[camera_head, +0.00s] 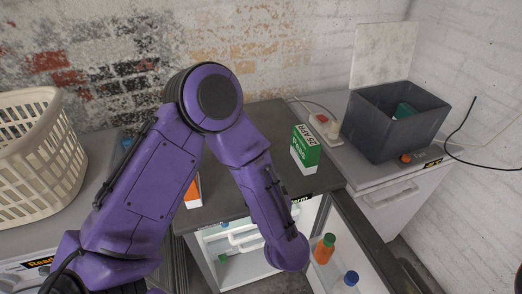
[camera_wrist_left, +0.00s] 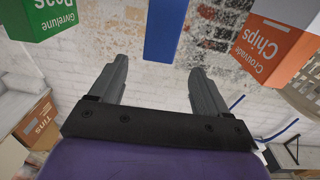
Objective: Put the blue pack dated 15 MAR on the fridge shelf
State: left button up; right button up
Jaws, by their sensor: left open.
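The blue pack (camera_wrist_left: 165,30) shows at the top middle of the left wrist view, ahead of my left gripper's fingers and apart from them. No date shows on it there, and my arm seems to hide it in the head view. My left gripper (camera_wrist_left: 153,80) is open, with nothing between its fingers; I cannot make it out in the head view. The fridge (camera_head: 205,262) stands open under the dark counter, its white shelf (camera_head: 245,240) partly hidden by my purple arm. My right gripper is not in view.
A green peas pack (camera_head: 305,150) marked 25 APR and a partly hidden orange chips pack (camera_head: 193,192) stand on the counter. The open fridge door (camera_head: 365,235) holds bottles (camera_head: 325,248). A grey bin (camera_head: 395,120) stands right; a cream basket (camera_head: 35,150) stands left.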

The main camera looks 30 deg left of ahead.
pick_arm(q)
jog(key=p+x, duration=0.1)
jog(key=x, duration=0.2)
jog(key=p+x, duration=0.1)
jog(key=x, duration=0.2)
jog(key=r+p+x, duration=0.1)
jog(key=p+x, duration=0.1)
jog(key=x, duration=0.2)
jog(key=shift+w, duration=0.2)
jog(key=shift+w+a+f, duration=0.1)
jog(key=shift+a+f, duration=0.05)
jog(key=shift+a, duration=0.2)
jog(key=shift+d, duration=0.2)
jog(key=c, duration=0.9)
grip_shut()
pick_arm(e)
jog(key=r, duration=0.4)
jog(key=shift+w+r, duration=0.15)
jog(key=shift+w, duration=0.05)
